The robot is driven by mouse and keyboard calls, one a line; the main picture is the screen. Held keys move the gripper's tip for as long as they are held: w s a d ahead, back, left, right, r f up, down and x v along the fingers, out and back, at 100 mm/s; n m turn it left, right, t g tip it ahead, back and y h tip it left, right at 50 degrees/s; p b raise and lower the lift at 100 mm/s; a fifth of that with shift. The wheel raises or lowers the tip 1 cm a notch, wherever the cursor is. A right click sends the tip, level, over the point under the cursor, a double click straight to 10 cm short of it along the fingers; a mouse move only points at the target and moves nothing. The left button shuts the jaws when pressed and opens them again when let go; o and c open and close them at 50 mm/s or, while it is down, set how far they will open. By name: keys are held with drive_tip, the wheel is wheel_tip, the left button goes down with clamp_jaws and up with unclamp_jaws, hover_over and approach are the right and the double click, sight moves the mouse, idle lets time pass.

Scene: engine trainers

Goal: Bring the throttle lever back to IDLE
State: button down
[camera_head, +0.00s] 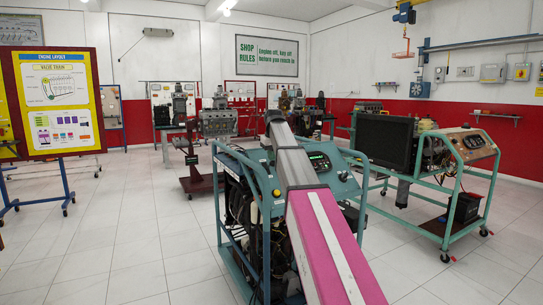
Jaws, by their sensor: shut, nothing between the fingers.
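An engine trainer with a teal frame and a sloped teal control panel (341,186) stands in front of me. The panel carries a lit display (320,162) and small controls. I cannot make out the throttle lever or its IDLE mark; they are too small or hidden. My pink and grey arm reaches up across the middle of the panel and covers part of it. I cannot make out my gripper or its fingers.
A second teal-framed engine trainer (478,141) stands to the right. A yellow-edged engine layout board (57,103) on a blue stand is at the left. More engines on stands are behind. The tiled floor (120,235) at the left is clear.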

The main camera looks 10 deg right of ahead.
drive_tip(key=shift+s, duration=0.1)
drive_tip(key=shift+s+d+f+t, duration=0.1)
drive_tip(key=shift+s+f+t, duration=0.4)
drive_tip(key=shift+s+t, duration=0.1)
drive_tip(key=shift+s+d+f+t+y, duration=0.15)
drive_tip(key=shift+s+f+t+y, duration=0.1)
drive_tip(key=shift+f+t+y, duration=0.25)
drive_tip(key=shift+s+d+f, duration=0.1)
drive_tip(key=shift+s+f, duration=0.05)
drive_tip(key=shift+f, duration=0.2)
